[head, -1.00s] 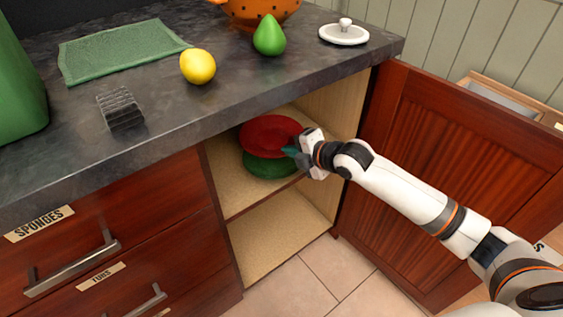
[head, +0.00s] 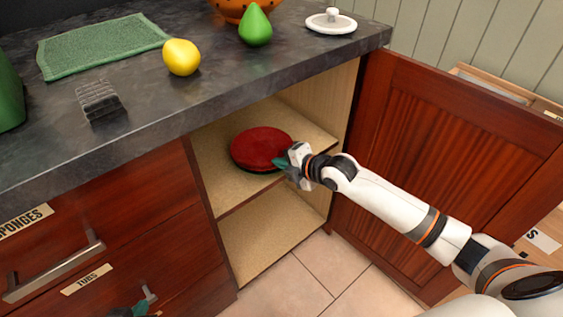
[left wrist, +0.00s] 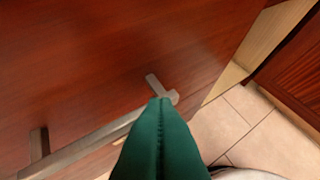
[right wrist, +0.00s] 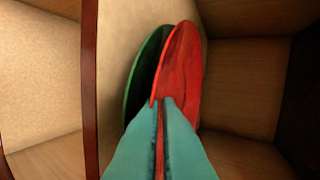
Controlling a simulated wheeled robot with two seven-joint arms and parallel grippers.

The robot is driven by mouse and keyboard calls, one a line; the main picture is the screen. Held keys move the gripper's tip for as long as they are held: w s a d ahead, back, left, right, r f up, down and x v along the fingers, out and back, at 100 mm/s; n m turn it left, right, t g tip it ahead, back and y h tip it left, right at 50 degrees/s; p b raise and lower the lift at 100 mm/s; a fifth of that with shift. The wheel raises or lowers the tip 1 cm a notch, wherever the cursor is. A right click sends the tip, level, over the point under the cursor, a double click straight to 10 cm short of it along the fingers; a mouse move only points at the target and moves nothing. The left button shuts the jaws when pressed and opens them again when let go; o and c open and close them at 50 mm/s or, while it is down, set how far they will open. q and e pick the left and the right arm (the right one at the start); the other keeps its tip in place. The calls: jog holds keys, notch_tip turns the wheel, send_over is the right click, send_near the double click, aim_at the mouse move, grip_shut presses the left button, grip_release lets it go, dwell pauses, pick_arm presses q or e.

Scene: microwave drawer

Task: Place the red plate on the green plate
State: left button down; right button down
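The red plate (head: 262,149) is inside the open cabinet on the upper shelf level. My right gripper (head: 284,163) is at its near right rim. In the right wrist view the teal fingers (right wrist: 165,103) are shut on the red plate's (right wrist: 183,75) rim. The green plate (right wrist: 143,80) lies against the shelf, directly under the red one. Whether they touch is unclear. The head view hides the green plate under the red one. My left gripper (left wrist: 160,103) has its fingers together, empty, near a drawer handle. Its tip (head: 138,308) shows at the head view's bottom edge.
The cabinet door (head: 450,150) stands open at right. The counter (head: 150,105) above holds a lemon (head: 181,57), a green pear-shaped object (head: 255,26), a white lid (head: 330,21) and a green cloth (head: 102,46). Drawers with handles (head: 55,268) are at left. The lower shelf (head: 270,235) is empty.

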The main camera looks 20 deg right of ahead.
pick_arm(q)
jog(key=shift+w+d+r, duration=0.1)
jog(key=shift+w+r, duration=0.05)
jog(key=shift+w, duration=0.05)
pick_arm(e)
jog(key=shift+f, duration=0.2)
pick_arm(q)
jog(key=shift+w, duration=0.1)
pick_arm(e)
jog(key=c, duration=1.9)
grip_release()
jog(key=shift+f, duration=0.1)
jog(key=shift+c, duration=0.2)
pick_arm(q)
jog(key=shift+r, duration=0.1)
